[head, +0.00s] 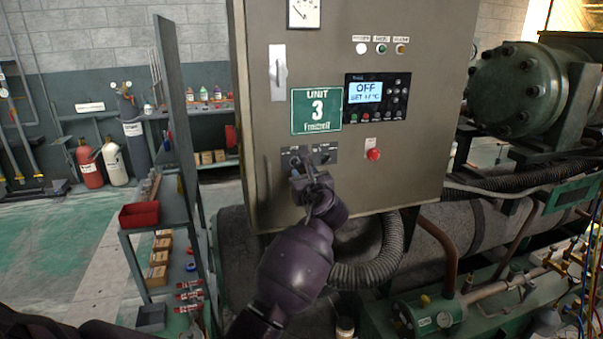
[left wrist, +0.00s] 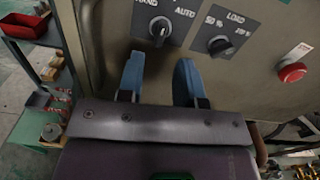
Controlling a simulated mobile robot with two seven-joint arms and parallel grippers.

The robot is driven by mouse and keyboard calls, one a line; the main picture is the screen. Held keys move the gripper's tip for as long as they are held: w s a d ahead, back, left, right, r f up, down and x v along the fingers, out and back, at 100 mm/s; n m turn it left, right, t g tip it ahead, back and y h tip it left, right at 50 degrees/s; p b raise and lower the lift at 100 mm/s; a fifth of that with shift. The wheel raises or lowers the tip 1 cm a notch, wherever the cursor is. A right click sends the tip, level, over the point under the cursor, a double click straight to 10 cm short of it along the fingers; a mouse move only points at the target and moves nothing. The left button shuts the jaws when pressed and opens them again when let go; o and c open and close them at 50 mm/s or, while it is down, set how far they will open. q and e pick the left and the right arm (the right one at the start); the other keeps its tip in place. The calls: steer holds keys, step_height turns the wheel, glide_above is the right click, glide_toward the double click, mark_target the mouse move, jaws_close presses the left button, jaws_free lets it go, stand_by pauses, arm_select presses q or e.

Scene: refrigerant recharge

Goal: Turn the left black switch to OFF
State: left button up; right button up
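The left black switch (left wrist: 160,29) is a round knob on a dark plate lettered HAND and AUTO, on the grey cabinet front. I cannot read its exact setting. A second black switch (left wrist: 220,46), on the plate marked LOAD, sits to its right. My left gripper (left wrist: 160,62) is open and empty. Its two blue fingers are spread just below the left switch, with the knob above the gap. In the head view my left gripper (head: 308,170) is in front of the switch plates and partly hides the left switch. My right gripper is not in view.
The cabinet (head: 270,195) has a display (head: 366,92) reading OFF and a red button (head: 373,154) to the right of the switches. A shelf with a red bin (head: 139,215) stands at the left. Pipes and a green compressor (head: 515,90) fill the right.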

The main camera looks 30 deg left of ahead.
arm_select(q)
steer(key=shift+v, duration=2.15)
